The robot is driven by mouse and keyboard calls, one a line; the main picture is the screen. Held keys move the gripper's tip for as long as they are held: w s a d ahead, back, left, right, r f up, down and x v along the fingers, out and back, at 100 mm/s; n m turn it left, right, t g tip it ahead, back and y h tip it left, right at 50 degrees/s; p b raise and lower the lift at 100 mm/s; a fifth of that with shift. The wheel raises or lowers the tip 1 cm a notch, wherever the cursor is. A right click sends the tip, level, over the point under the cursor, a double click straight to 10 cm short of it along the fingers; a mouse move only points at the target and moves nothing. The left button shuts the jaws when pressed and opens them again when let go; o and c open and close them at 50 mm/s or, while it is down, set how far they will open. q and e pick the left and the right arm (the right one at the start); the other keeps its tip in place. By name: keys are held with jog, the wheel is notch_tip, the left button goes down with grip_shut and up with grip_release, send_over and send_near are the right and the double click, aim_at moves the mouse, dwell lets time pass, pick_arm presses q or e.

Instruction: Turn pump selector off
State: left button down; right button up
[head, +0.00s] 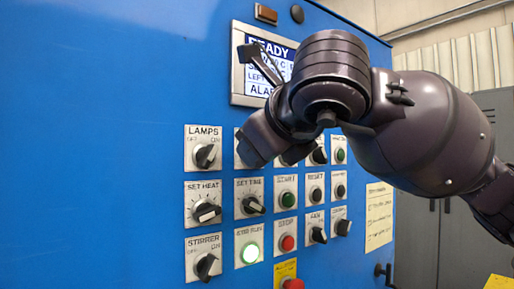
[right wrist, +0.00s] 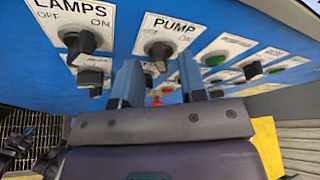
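The pump selector (right wrist: 160,52) is a black knob on a white plate marked PUMP, OFF at left and ON at right, in the right wrist view. I cannot tell which way its pointer faces. In the head view my right arm covers it. My right gripper (right wrist: 159,72) is open in front of the panel, with its two fingers apart below the knob and either side of its line. The knob is not gripped; whether a finger touches it I cannot tell. My left gripper is in neither view.
The blue panel (head: 100,120) carries the LAMPS knob (head: 206,156) to the left of the pump selector, the SET TIME knob (head: 252,205) below, and several buttons to the right. A display (head: 270,52) sits above, partly behind my right arm. Free room lies left of the controls.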

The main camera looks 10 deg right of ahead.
jog(key=v, duration=0.9)
jog(key=shift+s+p, duration=0.15)
jog(key=shift+p, duration=0.15)
jog(key=shift+d+r, duration=0.1)
